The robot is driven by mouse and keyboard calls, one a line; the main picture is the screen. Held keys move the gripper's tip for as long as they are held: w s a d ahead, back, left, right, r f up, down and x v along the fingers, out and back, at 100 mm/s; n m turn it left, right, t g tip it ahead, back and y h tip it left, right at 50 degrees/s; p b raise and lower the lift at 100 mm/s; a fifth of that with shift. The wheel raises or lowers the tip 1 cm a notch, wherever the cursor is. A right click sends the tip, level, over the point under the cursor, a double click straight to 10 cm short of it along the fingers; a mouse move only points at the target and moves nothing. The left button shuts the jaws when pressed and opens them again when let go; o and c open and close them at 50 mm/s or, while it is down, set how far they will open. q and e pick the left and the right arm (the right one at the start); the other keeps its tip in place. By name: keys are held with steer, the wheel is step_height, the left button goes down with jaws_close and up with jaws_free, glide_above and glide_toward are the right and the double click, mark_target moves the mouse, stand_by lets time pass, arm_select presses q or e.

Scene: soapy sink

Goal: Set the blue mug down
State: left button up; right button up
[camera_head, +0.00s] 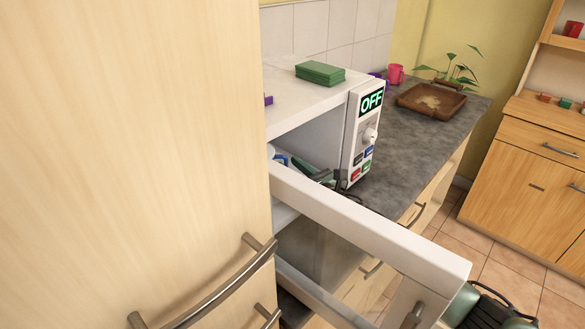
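A small blue and white piece (281,160), which may be the blue mug, shows inside the open white microwave (310,140). The microwave door's top edge hides its lower part. My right gripper (298,163) reaches into the microwave opening from the right, close to the blue piece. Its green and black parts show above the door edge. The fingertips are small and partly hidden, so I cannot tell whether they touch or hold the blue piece. My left gripper is not in view.
The open microwave door (380,225) juts toward the front right. A tall wooden cabinet door (130,130) fills the left. Green stacked items (320,72) lie on the microwave. A pink mug (395,74) and brown tray (415,99) stand on the grey counter (420,140), whose middle is clear.

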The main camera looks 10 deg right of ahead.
steer(key=b+v, duration=0.1)
steer(key=v, duration=1)
steer(key=shift+s+b, duration=0.2)
steer(key=shift+b, duration=0.2)
steer(key=shift+s+d, duration=0.15)
steer(key=shift+s, duration=0.15)
